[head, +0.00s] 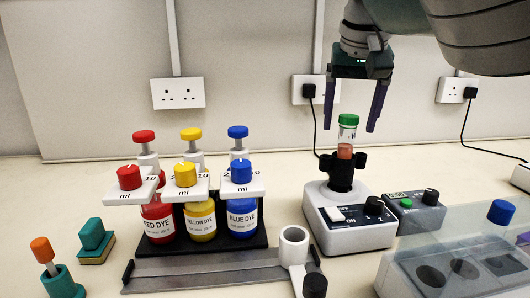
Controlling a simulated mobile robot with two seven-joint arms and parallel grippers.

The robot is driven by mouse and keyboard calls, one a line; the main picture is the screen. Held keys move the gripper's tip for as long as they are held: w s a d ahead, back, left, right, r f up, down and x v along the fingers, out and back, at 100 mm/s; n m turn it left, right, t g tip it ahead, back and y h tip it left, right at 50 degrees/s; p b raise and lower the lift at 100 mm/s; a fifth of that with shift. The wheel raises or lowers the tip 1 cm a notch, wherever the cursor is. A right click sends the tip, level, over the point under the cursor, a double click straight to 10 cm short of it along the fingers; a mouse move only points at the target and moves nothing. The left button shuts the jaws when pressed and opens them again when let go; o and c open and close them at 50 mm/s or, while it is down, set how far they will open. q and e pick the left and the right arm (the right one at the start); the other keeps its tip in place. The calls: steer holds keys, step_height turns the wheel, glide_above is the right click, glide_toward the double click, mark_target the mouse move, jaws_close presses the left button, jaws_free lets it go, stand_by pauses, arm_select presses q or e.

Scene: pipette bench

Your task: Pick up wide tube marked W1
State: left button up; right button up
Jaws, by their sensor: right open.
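A clear tube with a green cap and orange-red liquid (346,137) stands upright in the black holder (342,172) of a white bench device (350,228). A mark shows on its upper side but is too small to read fully. My right gripper (353,122) hangs from above with its two purple fingers spread, one on each side of the tube's cap. The fingers appear apart from the tube, and the gripper is open and empty. My left gripper is not in view.
Red (158,222), yellow (200,220) and blue (242,218) dye bottles with dispenser tops stand at left on a black tray. A grey control box (415,212) sits right of the device. A clear-covered rack (460,268) stands front right. A white cylinder (294,245) is in front.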

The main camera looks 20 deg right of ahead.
mark_target(346, 134)
steer(key=shift+b+x, duration=0.3)
steer(key=shift+x, duration=1.75)
steer(key=shift+w, duration=0.15)
jaws_close()
